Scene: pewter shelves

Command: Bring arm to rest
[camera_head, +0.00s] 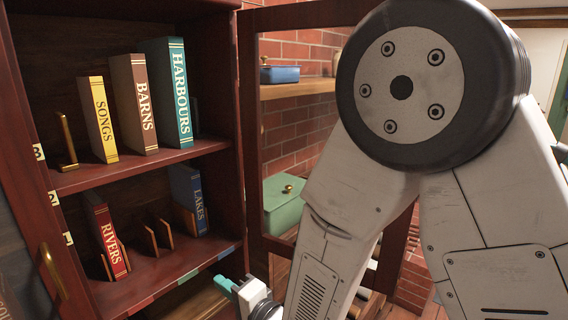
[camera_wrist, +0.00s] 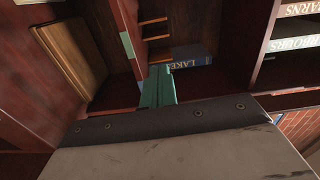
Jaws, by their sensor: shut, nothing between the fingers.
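My gripper (camera_head: 226,284) shows small at the bottom of the head view, its teal fingers just in front of the bookcase's lower edge. In the wrist view the teal fingers (camera_wrist: 158,86) are together and empty, pointing at the lower compartment. My arm is bent, with its large joint filling the right of the head view. The fingers look apart from the books, but the exact gap to the shelf edge cannot be told.
The red-brown bookcase (camera_head: 150,283) holds SONGS (camera_head: 98,120), BARNS (camera_head: 135,105) and HARBOURS (camera_head: 168,93) above, RIVERS (camera_head: 106,236) and LAKES (camera_head: 189,199) below. A brass bookend (camera_head: 67,143) stands above. A green box (camera_head: 283,204) and blue container (camera_head: 279,75) are behind my arm.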

